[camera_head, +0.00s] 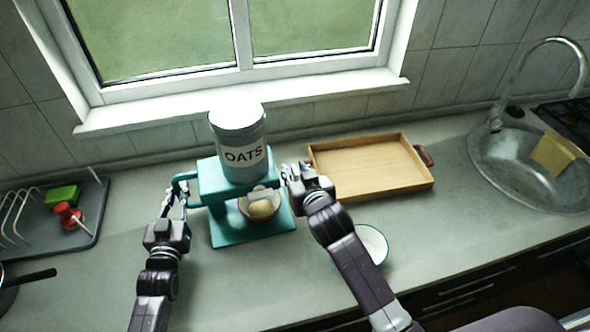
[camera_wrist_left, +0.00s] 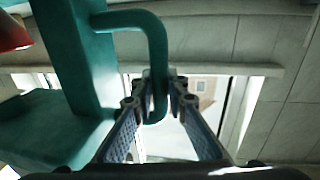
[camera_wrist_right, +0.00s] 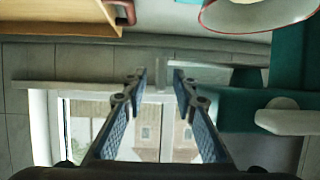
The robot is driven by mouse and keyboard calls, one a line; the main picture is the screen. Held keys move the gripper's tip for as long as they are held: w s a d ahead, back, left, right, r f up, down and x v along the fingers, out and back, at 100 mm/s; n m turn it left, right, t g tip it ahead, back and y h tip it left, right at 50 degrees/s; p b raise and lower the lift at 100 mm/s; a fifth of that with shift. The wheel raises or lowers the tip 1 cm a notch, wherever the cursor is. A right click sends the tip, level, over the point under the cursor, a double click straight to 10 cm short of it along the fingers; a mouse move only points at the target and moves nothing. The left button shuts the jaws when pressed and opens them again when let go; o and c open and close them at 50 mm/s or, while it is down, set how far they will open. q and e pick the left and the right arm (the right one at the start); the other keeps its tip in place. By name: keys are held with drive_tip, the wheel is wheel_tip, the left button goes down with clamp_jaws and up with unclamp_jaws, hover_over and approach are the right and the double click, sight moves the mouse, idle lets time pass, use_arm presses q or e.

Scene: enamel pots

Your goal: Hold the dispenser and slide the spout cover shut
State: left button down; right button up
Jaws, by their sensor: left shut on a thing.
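The teal dispenser (camera_head: 226,184) stands upright on the counter with a grey canister labelled OATS (camera_head: 240,145) on top. A white-and-red bowl (camera_head: 259,206) with pale contents sits on its base under the spout area. My left gripper (camera_head: 176,204) is shut on the dispenser's handle at its left side; the handle (camera_wrist_left: 156,50) shows between the fingers in the left wrist view. My right gripper (camera_head: 287,172) is at the dispenser's right side. In the right wrist view its fingers are apart and empty, with a pale tab (camera_wrist_right: 288,121), perhaps the spout cover, to their right.
A wooden tray (camera_head: 370,168) lies right of the dispenser. A white bowl (camera_head: 373,243) stands near my right forearm. A dish rack (camera_head: 60,225) with a green sponge is at left, a sink (camera_head: 530,165) at right.

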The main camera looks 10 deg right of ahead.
drive_tip(key=shift+c, duration=0.3)
clamp_jaws()
drive_tip(key=shift+a, duration=0.7)
drive_tip(key=shift+o, duration=0.3)
unclamp_jaws()
use_arm(q)
drive_tip(key=shift+d, duration=0.1)
